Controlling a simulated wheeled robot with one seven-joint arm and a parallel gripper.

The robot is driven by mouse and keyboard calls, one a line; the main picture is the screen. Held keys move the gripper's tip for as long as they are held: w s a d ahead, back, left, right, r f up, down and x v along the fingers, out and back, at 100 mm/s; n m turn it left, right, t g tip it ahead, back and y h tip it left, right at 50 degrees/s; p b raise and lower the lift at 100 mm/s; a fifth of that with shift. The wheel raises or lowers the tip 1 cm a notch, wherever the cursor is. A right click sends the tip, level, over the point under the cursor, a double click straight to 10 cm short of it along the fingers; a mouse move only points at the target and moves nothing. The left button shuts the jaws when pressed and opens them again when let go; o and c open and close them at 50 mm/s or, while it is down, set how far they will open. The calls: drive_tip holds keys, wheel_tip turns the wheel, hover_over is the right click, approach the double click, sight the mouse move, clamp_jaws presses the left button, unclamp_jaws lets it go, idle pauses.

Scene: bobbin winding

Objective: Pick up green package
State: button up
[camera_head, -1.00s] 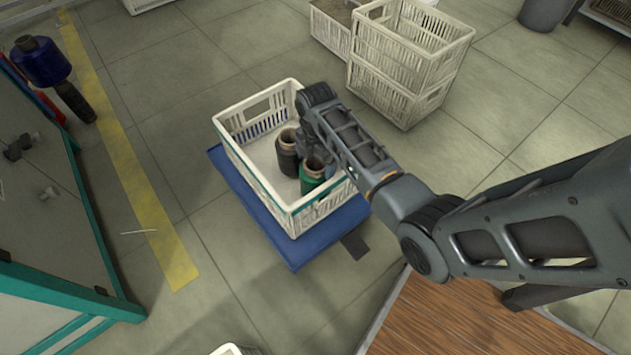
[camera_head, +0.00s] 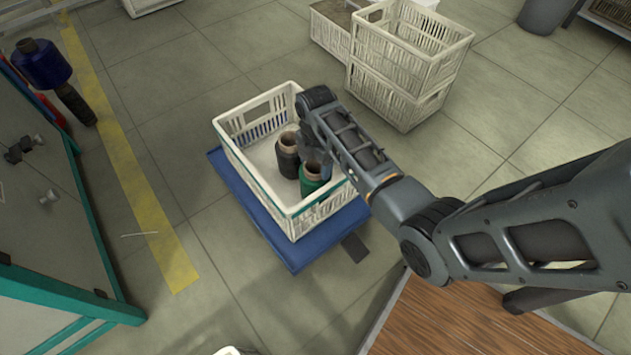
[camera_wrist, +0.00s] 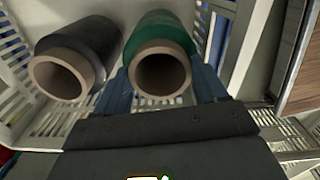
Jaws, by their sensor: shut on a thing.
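The green package (camera_head: 313,185) is a spool of green thread on a brown tube, upright in the near right part of the white crate (camera_head: 262,190). In the wrist view the green package (camera_wrist: 152,28) sits between the two blue fingers of my gripper (camera_wrist: 163,88), with its open tube end facing the camera. My gripper is shut on it. In the head view my arm hides most of the gripper. I cannot tell whether the package is clear of the crate floor.
A black package (camera_head: 288,158) stands close beside the green one in the crate. The crate rests on a blue platform (camera_head: 285,245). Stacked white crates (camera_head: 405,75) stand behind. A green-edged machine (camera_head: 50,220) is at left. Open floor lies between it and the platform.

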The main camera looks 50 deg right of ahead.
drive_tip(key=shift+c, duration=1)
